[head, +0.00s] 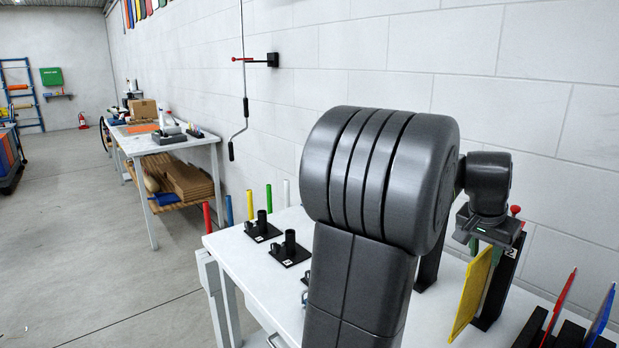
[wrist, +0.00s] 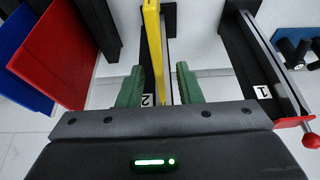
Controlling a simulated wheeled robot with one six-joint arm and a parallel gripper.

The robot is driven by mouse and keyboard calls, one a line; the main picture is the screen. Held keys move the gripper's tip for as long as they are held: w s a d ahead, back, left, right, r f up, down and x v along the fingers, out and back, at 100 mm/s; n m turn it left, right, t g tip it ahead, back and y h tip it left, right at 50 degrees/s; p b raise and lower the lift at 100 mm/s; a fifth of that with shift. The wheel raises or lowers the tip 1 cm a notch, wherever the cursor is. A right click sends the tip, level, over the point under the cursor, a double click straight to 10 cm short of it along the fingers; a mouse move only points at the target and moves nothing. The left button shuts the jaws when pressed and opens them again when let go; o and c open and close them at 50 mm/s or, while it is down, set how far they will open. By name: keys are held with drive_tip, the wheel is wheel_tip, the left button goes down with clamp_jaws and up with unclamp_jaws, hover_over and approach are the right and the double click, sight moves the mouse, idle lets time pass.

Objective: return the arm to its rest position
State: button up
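My gripper (head: 484,252) is at the right in the head view, at the end of my dark grey arm, low over the white table. In the wrist view its two green fingers (wrist: 158,78) stand apart, one on each side of a yellow plate (wrist: 152,40). A gap shows between the plate and the right finger; the left finger is close to the plate, and I cannot tell whether it touches. The yellow plate (head: 472,292) stands upright in a black holder marked 2 (head: 500,285).
A holder marked 1 (wrist: 245,60) with a red knob (wrist: 311,133) is beside the gripper. Red (head: 563,300) and blue plates (head: 603,318) stand at the right. Black fixtures (head: 291,248) are on the table (head: 235,243). The wall (head: 540,120) is close behind; floor (head: 90,240) is open at left.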

drive_tip(key=v, duration=1)
drive_tip(key=shift+a+r, duration=0.1)
drive_tip(key=shift+r, duration=0.2)
drive_tip(key=x, duration=1.2)
drive_tip(key=shift+f, duration=0.35)
drive_tip(key=shift+w+d+r+p, duration=0.1)
drive_tip(key=shift+w+d+p, duration=0.05)
drive_tip(key=shift+d+p, duration=0.2)
wheel_tip(320, 180, up, 9)
drive_tip(key=p, duration=0.6)
drive_tip(key=shift+a+r, duration=0.1)
drive_tip(key=shift+r, duration=0.15)
